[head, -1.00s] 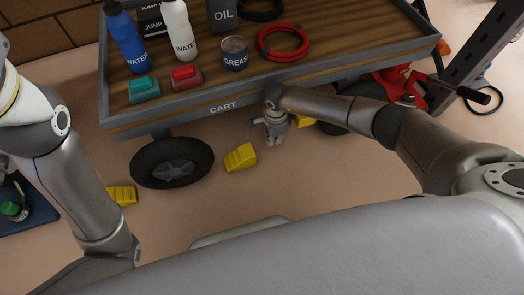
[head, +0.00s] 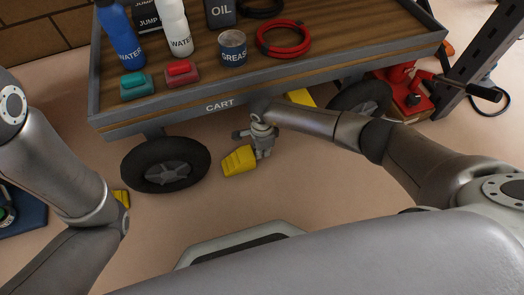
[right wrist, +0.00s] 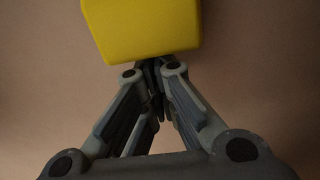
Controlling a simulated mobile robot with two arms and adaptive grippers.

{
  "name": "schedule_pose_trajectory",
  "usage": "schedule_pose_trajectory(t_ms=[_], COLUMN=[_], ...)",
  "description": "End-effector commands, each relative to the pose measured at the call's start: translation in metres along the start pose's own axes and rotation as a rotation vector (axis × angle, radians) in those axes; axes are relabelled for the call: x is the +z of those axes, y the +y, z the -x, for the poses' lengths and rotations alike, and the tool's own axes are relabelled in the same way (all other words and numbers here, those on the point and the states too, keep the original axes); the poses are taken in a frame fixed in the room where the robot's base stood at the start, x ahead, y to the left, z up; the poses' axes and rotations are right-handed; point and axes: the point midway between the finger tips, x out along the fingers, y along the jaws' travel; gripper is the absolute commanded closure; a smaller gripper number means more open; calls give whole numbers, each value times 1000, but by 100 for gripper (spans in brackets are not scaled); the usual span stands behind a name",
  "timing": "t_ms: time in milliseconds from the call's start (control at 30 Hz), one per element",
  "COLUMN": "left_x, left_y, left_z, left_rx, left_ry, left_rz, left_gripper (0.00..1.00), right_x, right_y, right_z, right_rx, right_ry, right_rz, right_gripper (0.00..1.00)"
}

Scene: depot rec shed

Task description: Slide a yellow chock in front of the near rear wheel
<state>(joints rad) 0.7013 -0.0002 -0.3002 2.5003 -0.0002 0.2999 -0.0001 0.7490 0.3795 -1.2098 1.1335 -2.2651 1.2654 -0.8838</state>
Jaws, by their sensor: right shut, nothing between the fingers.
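A yellow chock (head: 239,160) lies on the floor just right of the cart's nearer black wheel (head: 165,165), with a small gap between them. My right gripper (head: 262,154) is low at the chock's right side, shut and empty. In the right wrist view the chock (right wrist: 143,28) sits right beyond the closed fingertips (right wrist: 154,70); I cannot tell whether they touch. A second yellow chock (head: 122,198) lies left of the same wheel, partly hidden by my left arm. Another yellow chock (head: 301,97) is by the other wheel (head: 360,98), partly hidden under the cart. My left gripper is out of view.
The cart (head: 220,104) overhangs my right gripper and carries bottles, a grease tin (head: 232,48) and a red hose coil (head: 283,38). A red jack (head: 405,88) and dark post (head: 478,60) stand at the right. The floor in front of the chock is clear.

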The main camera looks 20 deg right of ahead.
Motion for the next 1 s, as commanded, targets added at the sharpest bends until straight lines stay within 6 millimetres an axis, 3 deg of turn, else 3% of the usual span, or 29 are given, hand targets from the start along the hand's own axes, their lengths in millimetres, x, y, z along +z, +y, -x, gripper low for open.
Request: schedule_pose_trajectory(t_ms=[100, 300, 433, 833, 1000], left_x=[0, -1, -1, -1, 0], left_y=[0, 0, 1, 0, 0], left_z=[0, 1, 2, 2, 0], left_rx=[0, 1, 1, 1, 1], left_ry=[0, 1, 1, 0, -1], left_rz=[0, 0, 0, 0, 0], left_gripper=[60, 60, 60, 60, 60], right_x=[6, 43, 56, 56, 41], right_y=[0, -1, 0, 0, -1], right_z=[0, 0, -1, -1, 0], right_rx=[-1, -1, 0, 0, 0], right_ry=[-1, -3, -1, -1, 2], right_rz=[2, 3, 1, -1, -5], right_gripper=[100, 100, 100, 100, 100])
